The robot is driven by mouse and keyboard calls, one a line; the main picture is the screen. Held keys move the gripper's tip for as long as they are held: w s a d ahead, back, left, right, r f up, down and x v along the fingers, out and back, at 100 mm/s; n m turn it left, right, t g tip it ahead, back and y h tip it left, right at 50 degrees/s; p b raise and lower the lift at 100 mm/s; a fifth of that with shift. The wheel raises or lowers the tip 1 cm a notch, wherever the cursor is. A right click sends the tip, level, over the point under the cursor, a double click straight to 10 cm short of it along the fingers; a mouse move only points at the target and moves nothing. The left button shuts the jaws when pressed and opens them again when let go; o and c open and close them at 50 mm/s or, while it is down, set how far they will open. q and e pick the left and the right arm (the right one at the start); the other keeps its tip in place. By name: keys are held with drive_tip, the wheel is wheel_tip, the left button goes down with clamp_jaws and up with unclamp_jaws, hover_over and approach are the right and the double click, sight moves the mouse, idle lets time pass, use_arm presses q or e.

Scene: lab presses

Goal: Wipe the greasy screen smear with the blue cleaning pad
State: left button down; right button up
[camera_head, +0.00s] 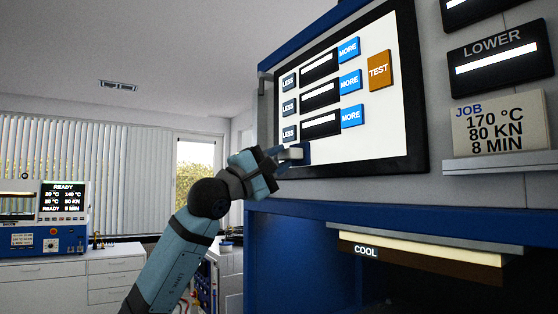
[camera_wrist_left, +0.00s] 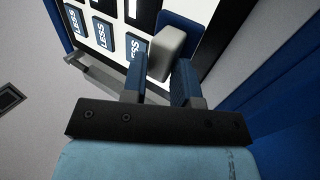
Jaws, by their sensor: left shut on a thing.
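My left gripper (camera_head: 279,157) is at the lower left corner of the touchscreen (camera_head: 384,130). It is shut on the cleaning pad (camera_head: 305,153), a dark blue plate with a pale grey grip. In the left wrist view the fingers (camera_wrist_left: 157,78) sit on either side of the grey grip, and the blue pad (camera_wrist_left: 181,27) lies beyond it, facing the screen. The pad is at or very close to the screen's lower edge; I cannot tell whether it touches. No greasy smear is clearly visible; the pad and gripper cover part of that corner. My right gripper is out of view.
The screen carries LESS and MORE keys and an orange TEST key (camera_head: 379,70). A grey rail (camera_wrist_left: 108,82) runs along its left side. A job card (camera_head: 500,122) stands on a ledge to the right. The COOL platen (camera_head: 420,250) juts out below.

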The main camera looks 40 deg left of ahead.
use_arm(q)
drive_tip(key=shift+s+a+f, duration=0.15)
drive_tip(key=shift+s, duration=0.15)
drive_tip(key=s, duration=0.1)
drive_tip(key=s+a+b, duration=0.1)
drive_tip(key=s, duration=0.1)
drive_tip(key=s+b, duration=0.1)
drive_tip(key=shift+s+a, duration=0.3)
drive_tip(key=shift+a, duration=0.05)
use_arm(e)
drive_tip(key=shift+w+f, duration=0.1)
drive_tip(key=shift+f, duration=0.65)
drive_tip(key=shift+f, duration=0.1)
use_arm(q)
drive_tip(key=shift+s+a+b, duration=0.3)
drive_tip(key=shift+s+b, duration=0.15)
drive_tip(key=shift+s, duration=0.25)
drive_tip(key=shift+s+a+b, duration=0.25)
drive_tip(key=shift+s+b, duration=0.15)
drive_tip(key=shift+s, duration=0.25)
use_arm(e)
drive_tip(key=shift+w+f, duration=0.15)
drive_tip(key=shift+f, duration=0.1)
